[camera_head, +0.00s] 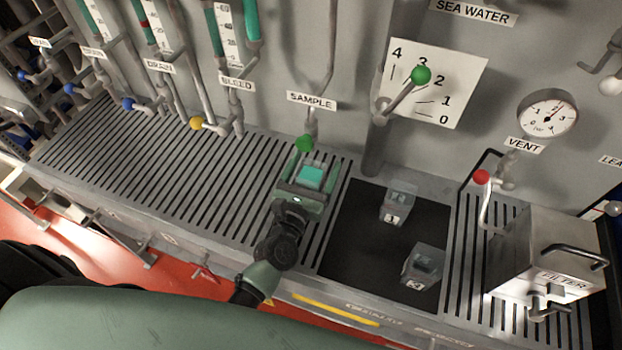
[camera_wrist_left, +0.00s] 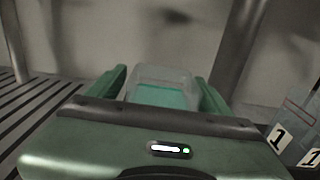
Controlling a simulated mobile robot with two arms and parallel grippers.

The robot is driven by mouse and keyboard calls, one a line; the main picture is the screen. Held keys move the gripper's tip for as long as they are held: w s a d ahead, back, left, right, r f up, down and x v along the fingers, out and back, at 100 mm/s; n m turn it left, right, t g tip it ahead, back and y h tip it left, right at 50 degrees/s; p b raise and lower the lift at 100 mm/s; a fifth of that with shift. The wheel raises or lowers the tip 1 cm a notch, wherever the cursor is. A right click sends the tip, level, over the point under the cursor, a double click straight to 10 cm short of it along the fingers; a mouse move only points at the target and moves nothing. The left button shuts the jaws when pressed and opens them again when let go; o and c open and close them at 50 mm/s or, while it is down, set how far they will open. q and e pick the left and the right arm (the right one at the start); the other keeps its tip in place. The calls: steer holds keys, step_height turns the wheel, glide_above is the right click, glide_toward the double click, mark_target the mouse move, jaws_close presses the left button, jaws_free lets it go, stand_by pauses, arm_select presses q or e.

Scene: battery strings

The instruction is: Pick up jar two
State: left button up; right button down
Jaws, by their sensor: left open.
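A clear square jar with teal liquid (camera_head: 311,177) stands on the slatted bench below the SAMPLE label and its green-handled tap. Its number does not show. Jars labelled 1 (camera_head: 397,203) and 3 (camera_head: 422,266) stand on the black mat to its right, so this one is likely jar two. My left gripper (camera_head: 308,172) is at this jar, fingers open on either side of it. In the left wrist view the jar (camera_wrist_left: 165,95) sits between the two green fingers (camera_wrist_left: 160,78), its lower part hidden by the gripper body. My right gripper is not in view.
The black mat (camera_head: 352,235) lies just right of my gripper. A metal FILTER box (camera_head: 545,250) stands at the far right. Pipes and coloured valve handles line the wall behind. The slatted bench (camera_head: 150,170) to the left is clear.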

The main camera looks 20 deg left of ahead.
arm_select(q)
jaws_close()
stand_by(0.3)
